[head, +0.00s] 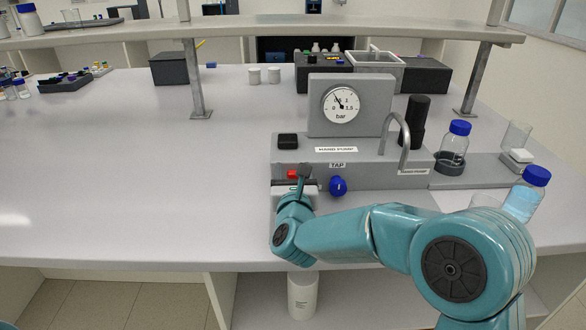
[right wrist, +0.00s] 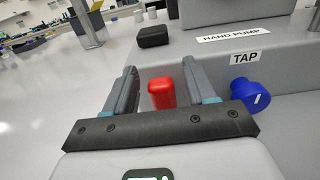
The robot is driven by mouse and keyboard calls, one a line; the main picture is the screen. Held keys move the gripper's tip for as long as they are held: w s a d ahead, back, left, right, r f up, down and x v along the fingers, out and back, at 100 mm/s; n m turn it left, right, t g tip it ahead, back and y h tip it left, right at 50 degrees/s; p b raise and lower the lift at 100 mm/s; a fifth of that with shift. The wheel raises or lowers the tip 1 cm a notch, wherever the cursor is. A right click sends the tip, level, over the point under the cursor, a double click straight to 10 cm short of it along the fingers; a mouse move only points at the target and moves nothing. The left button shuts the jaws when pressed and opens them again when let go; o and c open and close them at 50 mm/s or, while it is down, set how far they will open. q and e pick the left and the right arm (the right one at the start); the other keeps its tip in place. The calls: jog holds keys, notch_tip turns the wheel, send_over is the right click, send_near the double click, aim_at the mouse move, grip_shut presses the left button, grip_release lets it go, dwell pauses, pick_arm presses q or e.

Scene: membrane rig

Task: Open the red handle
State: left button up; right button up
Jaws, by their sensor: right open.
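The red handle (head: 292,174) is a small red block on the front of the grey rig (head: 400,178), left of the blue tap knob (head: 338,186). In the right wrist view the red handle (right wrist: 161,93) stands between the two fingers of my right gripper (right wrist: 160,72), with a gap visible on both sides. My right gripper (head: 302,178) is open and sits at the rig's front; it partly hides the handle in the head view. Whether a finger touches the handle I cannot tell. My left gripper is not in view.
The blue knob (right wrist: 250,92) is close to the right finger, under the TAP label. A gauge (head: 341,104), a curved pipe (head: 403,135) and a black cylinder (head: 413,118) rise from the rig. Blue-capped bottles (head: 453,150) stand right.

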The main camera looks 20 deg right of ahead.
jog(key=shift+w, duration=0.1)
